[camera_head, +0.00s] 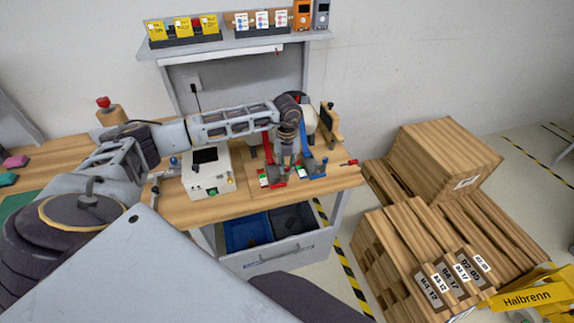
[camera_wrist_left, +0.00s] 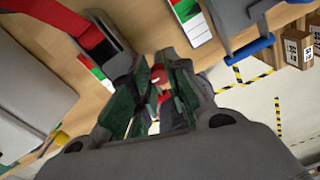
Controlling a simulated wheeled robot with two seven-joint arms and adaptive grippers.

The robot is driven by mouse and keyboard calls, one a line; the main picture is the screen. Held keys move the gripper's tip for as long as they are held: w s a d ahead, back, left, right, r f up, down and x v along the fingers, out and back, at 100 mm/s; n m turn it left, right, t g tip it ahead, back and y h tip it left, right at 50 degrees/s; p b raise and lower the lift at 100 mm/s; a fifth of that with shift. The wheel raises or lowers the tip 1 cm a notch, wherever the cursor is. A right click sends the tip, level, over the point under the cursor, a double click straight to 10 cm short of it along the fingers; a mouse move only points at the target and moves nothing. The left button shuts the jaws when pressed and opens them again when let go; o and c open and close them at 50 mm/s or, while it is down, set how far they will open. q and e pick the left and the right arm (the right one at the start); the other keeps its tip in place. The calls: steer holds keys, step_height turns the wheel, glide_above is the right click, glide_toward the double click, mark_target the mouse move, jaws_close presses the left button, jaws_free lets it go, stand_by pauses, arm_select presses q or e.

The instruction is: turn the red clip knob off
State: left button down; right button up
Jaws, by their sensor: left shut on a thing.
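The red clip (camera_head: 268,153) stands on the wooden bench, with a red arm and a red base. In the left wrist view its red arm (camera_wrist_left: 72,22) shows at the upper left. My left gripper (camera_head: 286,161) is low over the bench at the red clip's right side. In the left wrist view its two green-padded fingers (camera_wrist_left: 160,88) are shut on a small red part (camera_wrist_left: 157,76), seemingly the red clip's knob. The fingers hide most of that part, so its turn position cannot be told. My right gripper is not in view.
A blue clip (camera_head: 315,166) stands close right of my left gripper. A white box (camera_head: 207,175) with a dark screen is left of the red clip. A red-handled tool (camera_head: 349,162) lies near the bench's right edge. An open drawer (camera_head: 285,255) with bins juts out below.

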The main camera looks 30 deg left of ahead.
mark_target(287, 167)
arm_select(q)
steer(key=m+b, duration=0.3)
steer(key=m, duration=0.1)
steer(key=shift+w+f+m, duration=0.1)
steer(key=shift+m, duration=0.3)
steer(key=m+b, duration=0.4)
steer(key=m, duration=0.1)
steer(key=shift+m+b, duration=0.35)
steer(key=shift+m, duration=0.55)
steer(key=shift+m+b, duration=0.6)
steer(key=shift+m, duration=0.5)
steer(key=shift+m+b, duration=0.65)
steer(key=shift+m, duration=0.75)
steer(key=shift+r, duration=0.2)
steer(key=shift+m, duration=0.3)
steer(key=c, duration=1.5)
jaws_free()
steer(key=shift+c, duration=0.2)
steer(key=shift+o, duration=1)
steer(key=shift+r, duration=0.55)
step_height(287, 167, up, 11)
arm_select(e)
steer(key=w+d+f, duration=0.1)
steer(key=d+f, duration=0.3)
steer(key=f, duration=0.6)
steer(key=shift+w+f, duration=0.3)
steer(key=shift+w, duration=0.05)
